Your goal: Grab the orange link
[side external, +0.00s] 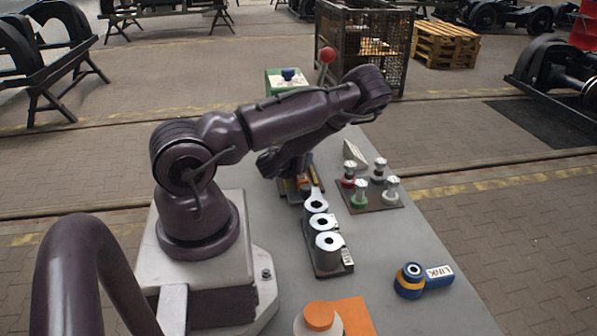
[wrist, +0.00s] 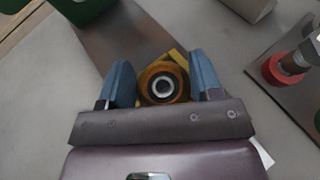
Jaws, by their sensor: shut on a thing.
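The orange link (wrist: 150,78) shows in the wrist view as an amber round eye with a metal-ringed dark bore. A yellow part shows just behind the eye. My gripper (wrist: 163,86) has its two blue fingers on either side of the eye, shut on it. In the side view my gripper (side external: 296,184) is low at the far end of the row of dark holders, mostly hidden behind my arm. Only small orange and yellow bits show there, so I cannot tell whether the link is clear of its support.
A blue link (side external: 436,277) lies at the front right. A green box (side external: 283,78) stands at the back.

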